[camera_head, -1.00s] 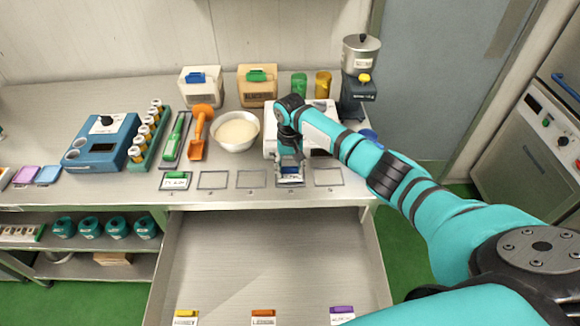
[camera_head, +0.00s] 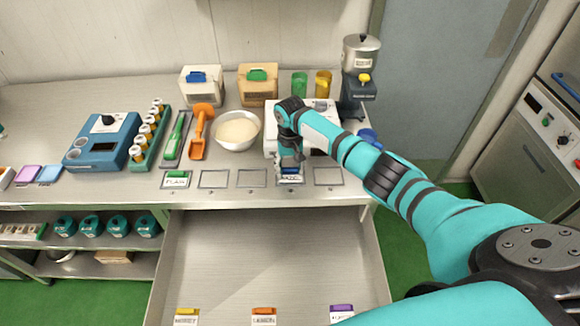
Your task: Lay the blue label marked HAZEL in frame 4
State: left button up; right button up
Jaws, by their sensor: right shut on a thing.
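The blue label marked HAZEL (camera_head: 290,178) is at the fourth frame from the left on the counter's front strip. Its white face shows; its blue top is partly hidden by my gripper. My right gripper (camera_head: 290,164) points down and is shut on the label's blue top. The label lies over or just above frame 4 (camera_head: 290,187); I cannot tell whether it touches the counter. My left gripper is not in view.
A green PLAIN label (camera_head: 176,179) fills the first frame. The second (camera_head: 213,179), third (camera_head: 251,178) and fifth (camera_head: 328,177) frames are empty. A white bowl (camera_head: 236,144) stands behind. An open drawer (camera_head: 262,260) below holds yellow, orange and purple labels.

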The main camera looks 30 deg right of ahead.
jog(key=o, duration=0.9)
jog(key=shift+o, duration=0.4)
jog(key=o, duration=0.5)
notch_tip(320, 180, up, 5)
jog(key=p, duration=0.5)
jog(key=shift+r+p, duration=0.9)
jog(key=shift+r, duration=0.1)
